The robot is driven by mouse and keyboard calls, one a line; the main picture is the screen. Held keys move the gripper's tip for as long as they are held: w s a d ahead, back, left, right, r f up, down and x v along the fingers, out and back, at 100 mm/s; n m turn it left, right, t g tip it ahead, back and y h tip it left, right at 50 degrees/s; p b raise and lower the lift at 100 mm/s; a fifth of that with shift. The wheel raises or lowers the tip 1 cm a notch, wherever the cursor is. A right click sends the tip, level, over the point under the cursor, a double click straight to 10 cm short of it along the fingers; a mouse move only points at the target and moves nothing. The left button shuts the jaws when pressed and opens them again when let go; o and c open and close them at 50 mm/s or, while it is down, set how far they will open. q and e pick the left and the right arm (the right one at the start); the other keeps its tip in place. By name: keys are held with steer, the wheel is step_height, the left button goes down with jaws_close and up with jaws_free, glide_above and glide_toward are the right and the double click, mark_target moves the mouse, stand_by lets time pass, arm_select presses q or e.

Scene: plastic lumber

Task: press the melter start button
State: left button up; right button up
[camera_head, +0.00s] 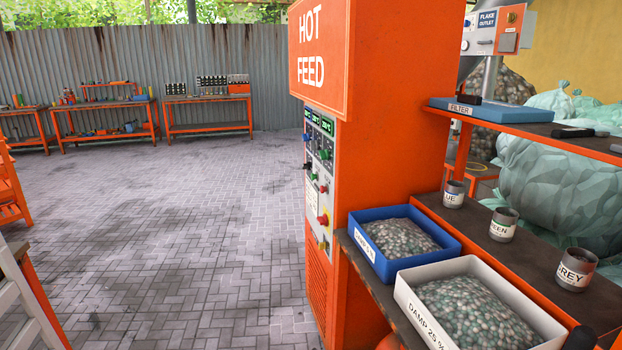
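A tall orange cabinet (400,110) with a HOT FEED sign (312,57) stands in the middle of the head view. A grey control panel (318,180) is on its left-facing side, seen at a steep angle. The lettering beside the buttons is too small to read, so I cannot tell which is the start button. Neither of my grippers is in view.
A blue tray (451,247) and a white tray (551,327) of flakes sit on a bench right of the cabinet. Labelled cups, including a GREY cup (575,270), stand on a raised shelf. The paved floor (190,230) left of the cabinet is clear. A ladder (30,300) stands at left.

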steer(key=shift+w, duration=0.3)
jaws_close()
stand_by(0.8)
